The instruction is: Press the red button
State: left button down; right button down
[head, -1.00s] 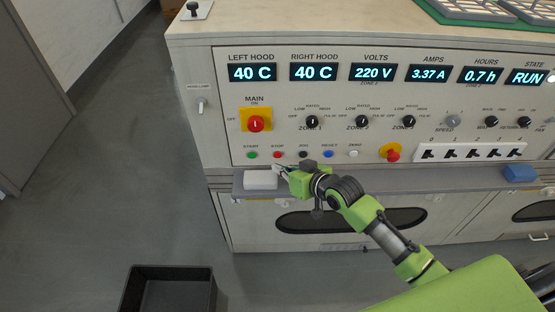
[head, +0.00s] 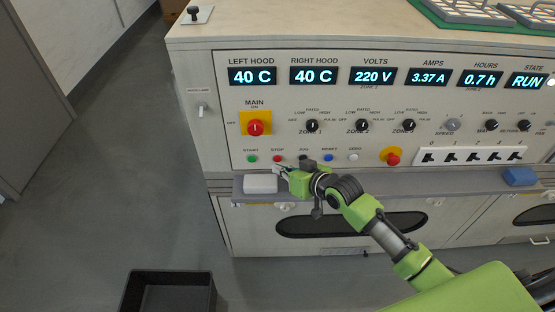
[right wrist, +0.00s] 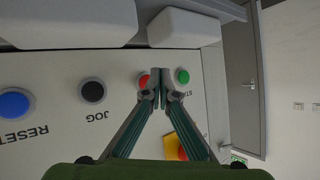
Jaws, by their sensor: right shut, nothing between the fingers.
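The red button (head: 277,158), labelled STOP, is in the row of small buttons under the main switch, just right of the green START button (head: 252,158). In the right wrist view the red button (right wrist: 144,80) is partly hidden behind a finger. My right gripper (head: 278,169) is shut and empty, with its tips just below the red button in the head view. In the right wrist view its closed fingertips (right wrist: 158,76) lie between the red and green buttons, beside the red one. I cannot tell whether they touch the panel. My left gripper is not in view.
A black JOG button (right wrist: 92,91) and a blue RESET button (head: 328,157) sit along the same row. The red main switch (head: 255,128) is above. A white block (head: 261,184) lies on the ledge below the gripper. A black bin (head: 171,275) stands on the floor.

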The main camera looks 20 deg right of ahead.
jog(key=shift+w, duration=0.1)
dwell(0.6)
jog(key=shift+w+d, duration=0.15)
jog(key=shift+w, duration=0.2)
jog(key=shift+w+d, duration=0.1)
jog(key=shift+w, duration=0.25)
dwell(0.6)
jog(key=shift+s+r+p, duration=0.1)
jog(key=shift+s+p, duration=0.45)
jog(key=shift+p, duration=0.2)
jog(key=shift+s+a, duration=0.25)
